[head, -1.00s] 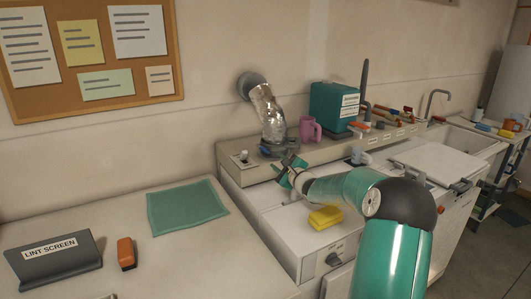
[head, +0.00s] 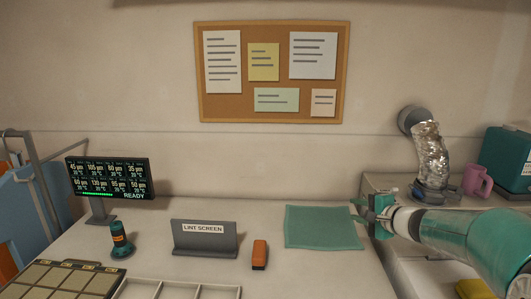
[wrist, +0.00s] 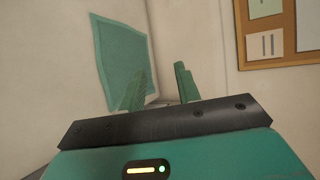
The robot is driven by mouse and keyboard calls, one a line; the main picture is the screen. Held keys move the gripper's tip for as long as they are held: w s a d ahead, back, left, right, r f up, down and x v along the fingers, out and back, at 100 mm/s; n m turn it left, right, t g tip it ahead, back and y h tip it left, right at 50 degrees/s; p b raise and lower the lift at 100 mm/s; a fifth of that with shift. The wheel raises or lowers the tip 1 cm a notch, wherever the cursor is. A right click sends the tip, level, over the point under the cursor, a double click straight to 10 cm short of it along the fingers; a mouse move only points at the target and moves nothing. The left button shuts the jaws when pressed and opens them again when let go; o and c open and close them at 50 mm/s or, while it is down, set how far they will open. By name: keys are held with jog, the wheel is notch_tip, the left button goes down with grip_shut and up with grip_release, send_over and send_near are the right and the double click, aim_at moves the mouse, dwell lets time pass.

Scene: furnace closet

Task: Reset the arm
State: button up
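My gripper (head: 366,211) is at the right in the head view, at the right edge of the teal cloth in the picture. In the wrist view my gripper (wrist: 160,88) shows two green fingers standing apart with nothing between them. My arm reaches in from the right edge of the head view. The teal cloth (head: 322,228) lies flat on the counter; it also shows beyond the fingers in the wrist view (wrist: 119,62).
A LINT SCREEN holder (head: 205,241), an orange object (head: 259,253), a dark green tool (head: 121,240) and a READY display (head: 108,178) stand on the counter. Sectioned trays (head: 62,282) are at front left. A foil duct (head: 431,155) and pink mug (head: 477,181) are at right.

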jog(key=s+a+n+g, duration=0.3)
jog(key=s+a+n, duration=0.1)
jog(key=s+a, duration=0.35)
jog(key=s+a+n+g+h, duration=0.1)
jog(key=s+a+n+g, duration=0.1)
jog(key=s, duration=0.8)
jog(key=s+a+f+n+g+h, duration=0.1)
jog(key=s+a+n, duration=0.3)
jog(key=s, duration=0.6)
jog(key=shift+a+f+n+g+h, duration=0.15)
jog(key=shift+a+n+g+h, duration=0.3)
jog(key=shift+n+h, duration=0.4)
jog(key=shift+o, duration=0.2)
jog(key=s+d+f+n+h, duration=0.1)
jog(key=s+d+n+h, duration=0.1)
jog(key=s, duration=0.6)
jog(key=shift+s+d+f+h, duration=0.25)
jog(key=shift+d+h, duration=0.1)
jog(key=shift+d, duration=0.45)
jog(key=shift+n, duration=0.25)
jog(key=shift+a, duration=0.1)
